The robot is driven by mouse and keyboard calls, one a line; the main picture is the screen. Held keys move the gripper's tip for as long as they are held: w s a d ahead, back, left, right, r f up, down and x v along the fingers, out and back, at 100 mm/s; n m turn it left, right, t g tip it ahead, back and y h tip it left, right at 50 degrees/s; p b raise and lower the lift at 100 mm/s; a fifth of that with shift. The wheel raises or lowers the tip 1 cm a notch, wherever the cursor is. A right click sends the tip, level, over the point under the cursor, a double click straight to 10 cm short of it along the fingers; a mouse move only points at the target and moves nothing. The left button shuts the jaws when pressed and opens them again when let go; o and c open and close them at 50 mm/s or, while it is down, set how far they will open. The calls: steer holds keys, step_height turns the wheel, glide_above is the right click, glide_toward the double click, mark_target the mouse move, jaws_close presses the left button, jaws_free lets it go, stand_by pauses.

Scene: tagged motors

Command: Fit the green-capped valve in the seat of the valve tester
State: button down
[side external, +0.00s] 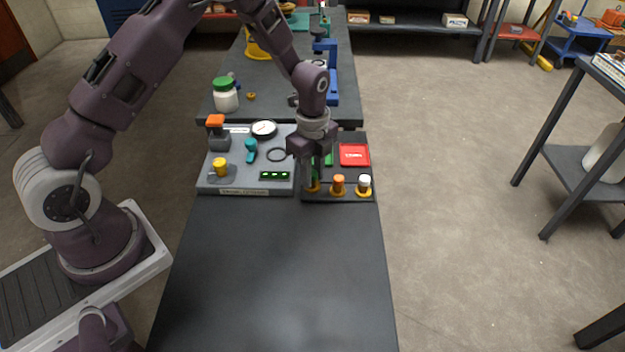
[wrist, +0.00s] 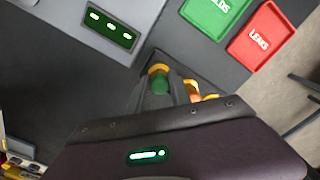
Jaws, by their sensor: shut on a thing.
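The green-capped valve (wrist: 160,84) shows in the wrist view between my fingers, with a yellow ring beside it. My gripper (side external: 314,184) points down over the left end of the dark rack and is shut on this valve. In the side view the fingers hide most of it, and I cannot tell whether it is clear of its yellow holder. The valve tester (side external: 205,186) is the grey panel just left of my gripper. It carries a dial gauge (side external: 264,129), a black ring (side external: 277,155) and a lit green display (side external: 275,176). Which part is the seat is unclear.
An orange-capped valve (side external: 338,183) and a white-capped valve (side external: 364,183) stand close to the right of my gripper. A red LEAKS tray (side external: 354,155) and a green tray (wrist: 212,14) lie behind. An orange-topped post (side external: 216,128) rises from the tester. The front table is clear.

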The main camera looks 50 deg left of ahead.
steer(key=r, duration=0.7)
steer(key=shift+a+r, duration=0.2)
steer(key=shift+r, duration=0.2)
steer(key=shift+w+a+f, duration=0.1)
steer(key=shift+a+f, duration=0.75)
steer(key=shift+a, duration=1.45)
steer(key=shift+w+a+f, duration=0.1)
steer(key=shift+a+f, duration=0.75)
steer(key=shift+a, duration=1.45)
steer(key=shift+w+a+f, duration=0.1)
steer(key=shift+a+f, duration=0.75)
steer(key=shift+a, duration=1.45)
steer(key=shift+f, duration=0.7)
steer(key=c, duration=1.1)
jaws_free()
